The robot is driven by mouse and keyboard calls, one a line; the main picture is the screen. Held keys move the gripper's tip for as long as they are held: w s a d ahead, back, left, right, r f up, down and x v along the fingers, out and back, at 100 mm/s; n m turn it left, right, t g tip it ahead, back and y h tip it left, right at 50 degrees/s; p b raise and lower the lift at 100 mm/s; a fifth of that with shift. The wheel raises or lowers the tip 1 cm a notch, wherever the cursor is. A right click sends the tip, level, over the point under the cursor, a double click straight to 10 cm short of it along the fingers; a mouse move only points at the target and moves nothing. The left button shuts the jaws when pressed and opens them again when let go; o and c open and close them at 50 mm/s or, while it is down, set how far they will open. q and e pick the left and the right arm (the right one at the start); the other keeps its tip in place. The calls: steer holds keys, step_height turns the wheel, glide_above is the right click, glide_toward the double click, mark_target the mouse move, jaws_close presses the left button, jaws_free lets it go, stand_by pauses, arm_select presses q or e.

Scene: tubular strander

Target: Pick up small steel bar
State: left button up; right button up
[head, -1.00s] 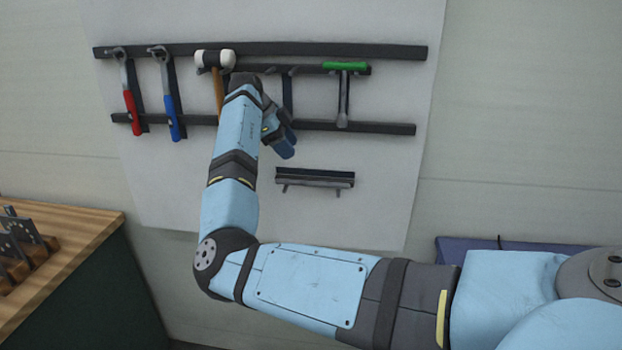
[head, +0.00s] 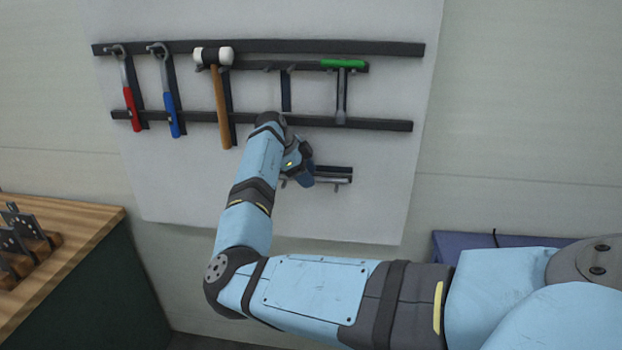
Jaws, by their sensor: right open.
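A thin grey bar, which looks like the small steel bar (head: 337,181), lies level along a short dark holder (head: 338,170) on the white wall panel. My right arm reaches up from the lower right. My right gripper (head: 306,180) is in front of the left part of the holder and hides the bar's left end. Its fingers are mostly turned away from view; it is open, and I cannot tell whether it touches the bar. My left gripper is not in view.
A wooden worktop (head: 75,225) with dark metal parts stands at left. The panel below the holder is clear.

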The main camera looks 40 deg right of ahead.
jaws_close()
steer(key=shift+r, duration=0.15)
